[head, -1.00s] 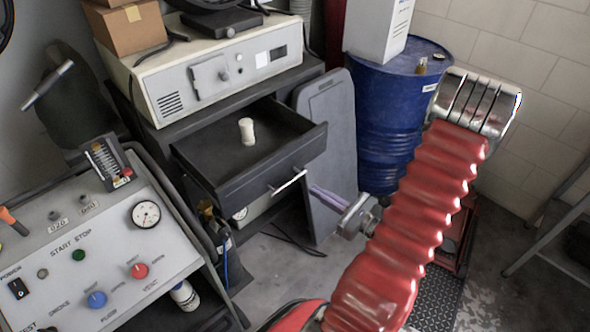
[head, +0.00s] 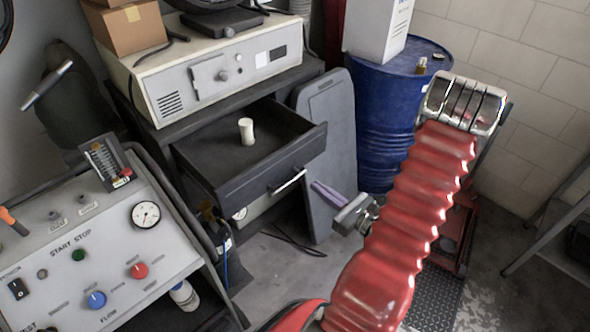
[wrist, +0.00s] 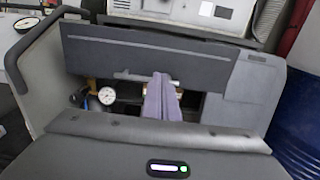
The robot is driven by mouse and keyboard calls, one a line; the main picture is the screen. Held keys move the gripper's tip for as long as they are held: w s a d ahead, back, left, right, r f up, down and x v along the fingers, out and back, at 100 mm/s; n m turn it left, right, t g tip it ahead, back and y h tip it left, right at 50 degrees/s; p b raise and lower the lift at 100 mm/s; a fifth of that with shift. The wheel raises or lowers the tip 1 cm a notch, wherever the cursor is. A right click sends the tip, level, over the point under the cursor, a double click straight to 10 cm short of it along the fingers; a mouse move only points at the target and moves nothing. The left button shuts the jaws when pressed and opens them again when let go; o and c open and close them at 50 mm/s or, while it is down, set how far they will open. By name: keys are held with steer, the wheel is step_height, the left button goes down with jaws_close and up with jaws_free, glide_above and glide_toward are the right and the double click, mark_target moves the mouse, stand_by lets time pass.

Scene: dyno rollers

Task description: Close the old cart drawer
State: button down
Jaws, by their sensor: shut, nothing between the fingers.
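The dark cart drawer (head: 228,181) stands pulled out below the beige instrument, with a white cylinder (head: 246,131) inside. Its front panel (wrist: 145,62) fills the upper middle of the wrist view. The metal handle (head: 288,182) is on the drawer front. My gripper (head: 326,190), with purple fingers, is just right of the handle in the head view, apart from it by a small gap. In the wrist view the fingers (wrist: 161,98) are together and empty, pointing at the lower part of the drawer front, and they cover part of the handle.
A control panel (head: 75,262) stands at the left. The beige instrument (head: 205,80) sits on the cart above the drawer. A grey board (head: 335,125) leans right of the drawer beside a blue barrel (head: 388,115). Some floor in front of the cart is clear.

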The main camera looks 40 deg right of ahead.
glide_toward(286, 164)
steer(key=w, duration=0.5)
steer(key=shift+w, duration=0.75)
